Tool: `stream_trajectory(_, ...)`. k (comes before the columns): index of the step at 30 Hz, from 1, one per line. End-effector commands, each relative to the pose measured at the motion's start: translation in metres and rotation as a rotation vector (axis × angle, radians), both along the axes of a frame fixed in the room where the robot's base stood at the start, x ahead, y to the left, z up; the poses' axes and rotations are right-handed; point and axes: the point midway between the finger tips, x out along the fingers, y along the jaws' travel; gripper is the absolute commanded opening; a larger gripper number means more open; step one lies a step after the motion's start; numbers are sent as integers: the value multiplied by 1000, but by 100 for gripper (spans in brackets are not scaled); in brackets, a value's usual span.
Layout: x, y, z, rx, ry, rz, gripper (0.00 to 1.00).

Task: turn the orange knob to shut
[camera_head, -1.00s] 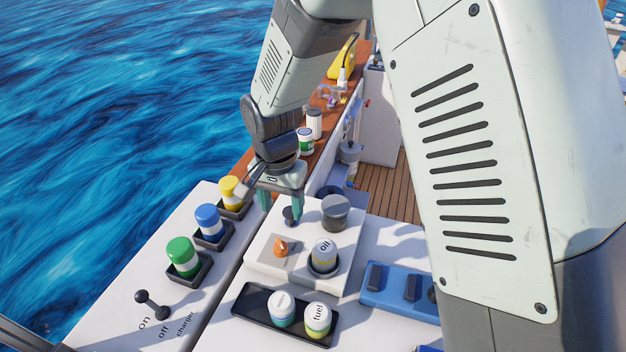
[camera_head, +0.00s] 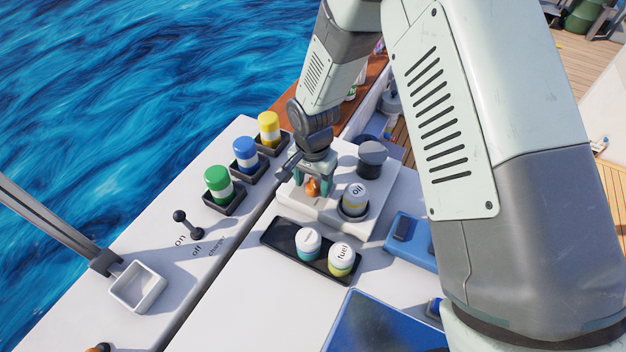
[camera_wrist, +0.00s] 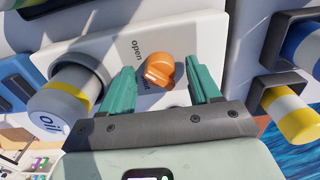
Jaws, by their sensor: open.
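The orange knob (camera_head: 312,187) sits on the white raised panel (camera_head: 297,207), partly hidden behind my gripper in the head view. In the wrist view the orange knob (camera_wrist: 160,70) shows between my fingertips, with the word "open" printed beside it and another word partly covered by a finger. My gripper (camera_head: 313,185) is open, pointing down, with its two green fingers on either side of the knob. In the wrist view my gripper (camera_wrist: 162,78) shows gaps between both fingers and the knob; I cannot tell how far down the fingers reach.
The oil bottle (camera_head: 354,199) stands close by on the same panel, and a grey cap (camera_head: 372,158) is behind it. Green (camera_head: 219,184), blue (camera_head: 245,153) and yellow (camera_head: 269,128) bottles stand in holders at left. A black tray (camera_head: 272,238) holds two bottles in front.

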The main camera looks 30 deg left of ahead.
Motion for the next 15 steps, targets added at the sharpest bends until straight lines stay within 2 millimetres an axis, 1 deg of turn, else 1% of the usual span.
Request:
stream_trajectory(6,0,0,0,0,0,0,62)
stream_trajectory(14,0,0,0,0,0,0,22)
stream_trajectory(15,0,0,0,0,0,0,16)
